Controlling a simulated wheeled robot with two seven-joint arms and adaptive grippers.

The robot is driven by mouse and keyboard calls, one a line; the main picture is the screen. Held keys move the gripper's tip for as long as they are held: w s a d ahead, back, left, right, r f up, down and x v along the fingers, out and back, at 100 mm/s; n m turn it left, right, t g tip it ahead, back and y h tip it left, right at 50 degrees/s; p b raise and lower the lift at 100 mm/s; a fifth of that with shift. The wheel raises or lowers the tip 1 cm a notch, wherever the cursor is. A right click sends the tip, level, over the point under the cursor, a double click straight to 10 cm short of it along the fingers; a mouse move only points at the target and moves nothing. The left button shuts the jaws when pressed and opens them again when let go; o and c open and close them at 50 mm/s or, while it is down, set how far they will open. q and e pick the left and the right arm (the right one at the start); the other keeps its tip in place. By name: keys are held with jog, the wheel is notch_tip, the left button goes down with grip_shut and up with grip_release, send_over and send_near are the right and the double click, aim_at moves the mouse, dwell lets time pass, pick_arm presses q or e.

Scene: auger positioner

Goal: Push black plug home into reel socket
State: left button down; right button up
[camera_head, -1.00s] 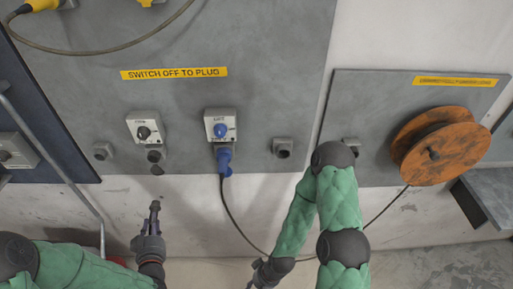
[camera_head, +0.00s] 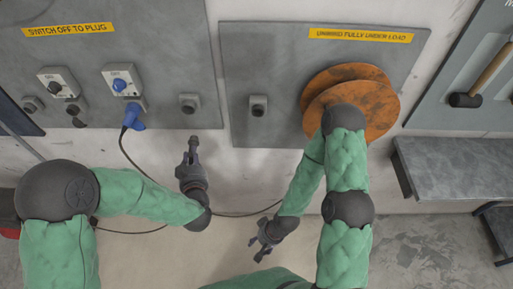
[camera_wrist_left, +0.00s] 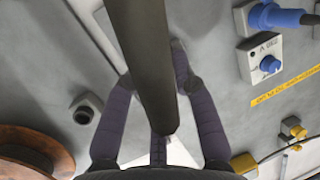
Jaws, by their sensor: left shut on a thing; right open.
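My left gripper (camera_head: 193,148) is shut on a dark rod-like thing, apparently the black plug (camera_wrist_left: 145,60), which fills the middle of the left wrist view between its fingers (camera_wrist_left: 160,100). Its front end is hard to make out in the head view. The gripper is just below the gap between the two wall panels. The reel socket (camera_head: 258,105), a small grey box with a dark round opening, is up and right of it, and empty. It also shows left of the fingers in the left wrist view (camera_wrist_left: 86,108). My right gripper (camera_head: 265,236) is open and empty, low in the middle.
An orange reel (camera_head: 375,85) is right of the socket, partly behind my right arm. A blue plug (camera_head: 132,115) sits in the left panel below a blue switch (camera_head: 122,85), its cable hanging down. A grey shelf (camera_head: 450,160) juts out right. The wall below the socket is clear.

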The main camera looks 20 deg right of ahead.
pick_arm(q)
jog(key=s+d+r, duration=0.3)
jog(key=d, duration=0.7)
jog(key=s+d+r+m+h, duration=0.1)
jog(key=s+d+r, duration=0.2)
jog(key=d, duration=0.7)
jog(key=shift+s+r, duration=0.3)
jog(key=shift+s, duration=0.25)
jog(key=shift+s, duration=0.1)
jog(key=w, duration=0.2)
jog(key=w+d, duration=0.1)
jog(key=w, duration=0.2)
jog(key=shift+w+d, duration=0.35)
jog(key=shift+p, duration=0.3)
dwell(0.4)
jog(key=shift+w+d, duration=0.25)
jog(key=shift+w, duration=0.5)
jog(key=shift+w+d, duration=0.2)
jog(key=shift+w, duration=0.55)
